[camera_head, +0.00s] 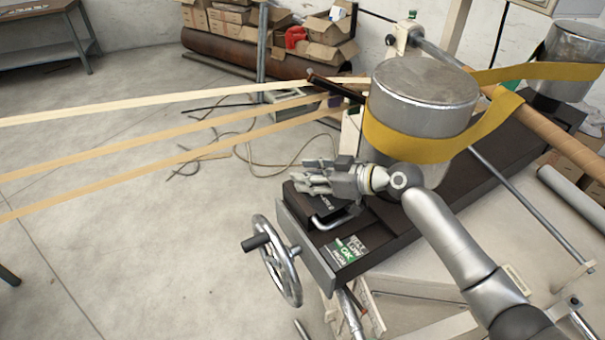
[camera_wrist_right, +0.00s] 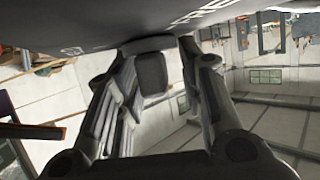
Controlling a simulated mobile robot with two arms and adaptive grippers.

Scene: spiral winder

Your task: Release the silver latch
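The silver latch (camera_head: 330,221) looks like a bent metal bar on the front end of the dark machine bed, just below a small black box (camera_head: 318,207). My right gripper (camera_head: 308,178) is above and slightly left of the latch, over the black box, and apart from the latch. In the right wrist view its fingers (camera_wrist_right: 158,100) are spread with nothing held between them. The latch cannot be made out in the right wrist view. My left gripper is not in view.
A handwheel (camera_head: 278,262) sits left of the bed's end. A metal drum (camera_head: 425,95) wrapped by a yellow belt (camera_head: 410,143) stands behind my right wrist. Pale strips (camera_head: 150,150) stretch in from the left. The floor at left is mostly clear.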

